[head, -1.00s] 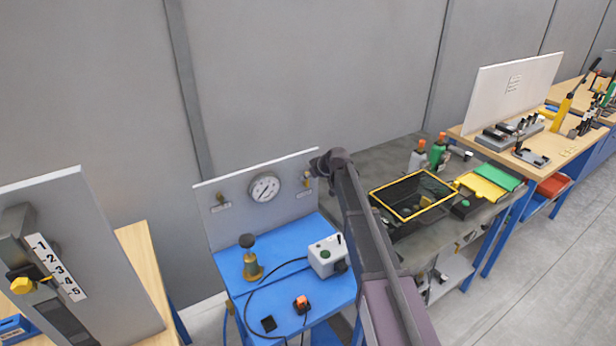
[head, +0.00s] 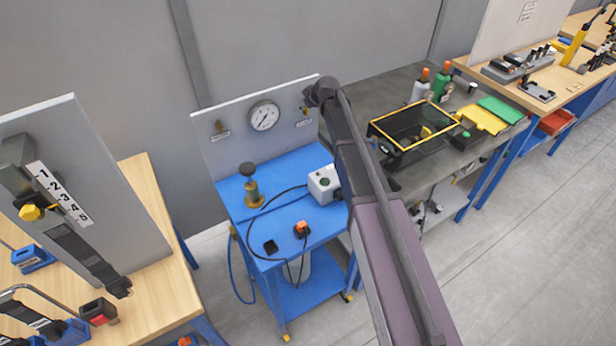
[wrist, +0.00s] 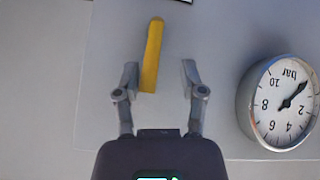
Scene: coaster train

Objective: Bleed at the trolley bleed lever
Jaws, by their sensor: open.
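The blue trolley (head: 290,225) carries an upright grey panel (head: 240,150) with a round gauge (head: 264,116) and a small yellow lever on each side. The right lever (head: 305,112) is beside the end of my arm. In the wrist view a yellow lever (wrist: 152,55) stands nearly in line with my gripper (wrist: 160,78), with the gauge (wrist: 280,103) to its right and upside down. My gripper is open. The lever shows between its fingers, closer to the left one; I cannot tell the depth gap. The left lever (head: 219,127) is clear of my arm.
On the trolley top are a brass valve with a dark knob (head: 252,190), a grey control box (head: 324,184) and loose black cables. A workbench with a numbered board (head: 60,195) stands left. A grey bench with a yellow-rimmed black bin (head: 395,138) stands right.

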